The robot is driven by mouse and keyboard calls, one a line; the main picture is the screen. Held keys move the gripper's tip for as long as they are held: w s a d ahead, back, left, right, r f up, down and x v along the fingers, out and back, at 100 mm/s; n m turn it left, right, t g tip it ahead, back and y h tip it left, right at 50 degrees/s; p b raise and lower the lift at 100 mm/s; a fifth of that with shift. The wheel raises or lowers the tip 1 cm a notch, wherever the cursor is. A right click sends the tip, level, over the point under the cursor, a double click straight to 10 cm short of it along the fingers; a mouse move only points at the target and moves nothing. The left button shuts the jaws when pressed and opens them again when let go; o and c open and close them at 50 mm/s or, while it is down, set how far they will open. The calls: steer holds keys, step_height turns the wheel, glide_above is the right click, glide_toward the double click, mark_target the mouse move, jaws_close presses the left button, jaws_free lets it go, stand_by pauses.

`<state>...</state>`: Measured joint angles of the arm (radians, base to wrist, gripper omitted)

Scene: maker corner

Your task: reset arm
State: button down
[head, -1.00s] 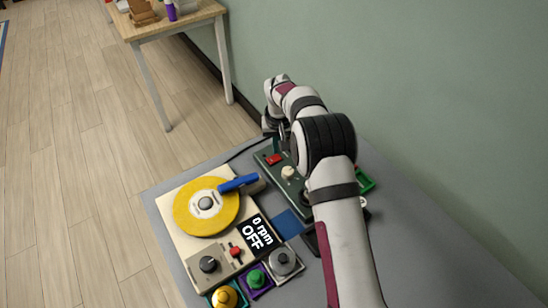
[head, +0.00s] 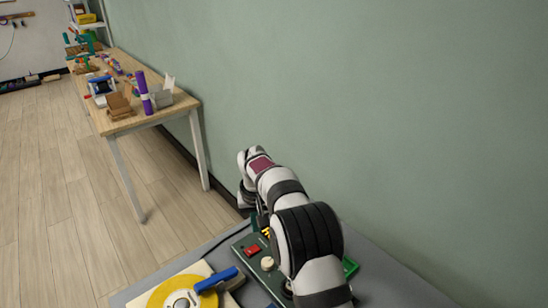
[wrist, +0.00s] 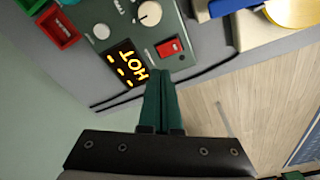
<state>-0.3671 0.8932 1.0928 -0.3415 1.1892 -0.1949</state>
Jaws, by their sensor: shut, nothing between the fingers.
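My gripper (wrist: 160,72) is shut and empty in the wrist view, its two dark green fingers together. The fingertips lie in front of the edge of a dark green control box (wrist: 185,48); I see no contact, but the gap is hard to judge. The box has a red switch (wrist: 169,47), a pale knob (wrist: 149,13) and a lit display (wrist: 128,67) reading HOT. In the head view my arm reaches over the grey worktop, its wrist beyond the box's red switch (head: 252,250). The arm partly hides the box, and the fingers barely show.
A yellow disc machine (head: 165,296) with a blue bar (head: 217,280) sits left of the box. Red (wrist: 58,28) and green bins lie near the box. A green wall (head: 400,120) runs along the right. A wooden table (head: 150,118) with several items stands farther back.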

steer(key=s+d+r+m+g, duration=0.1)
steer(key=s+d+r+m, duration=0.1)
steer(key=s+d+r, duration=0.5)
steer(key=s+d+r+m, duration=0.2)
steer(key=s+d+r, duration=0.35)
steer(key=s, duration=0.35)
steer(key=s+d+f+m, duration=0.1)
steer(key=s+d+m, duration=0.1)
steer(key=s, duration=0.9)
steer(key=s+d+f+m+y, duration=0.1)
steer(key=s+m, duration=0.1)
steer(key=s, duration=1)
steer(key=shift+d+f+g, duration=0.15)
steer(key=shift+d+g, duration=0.2)
steer(key=shift+g, duration=0.05)
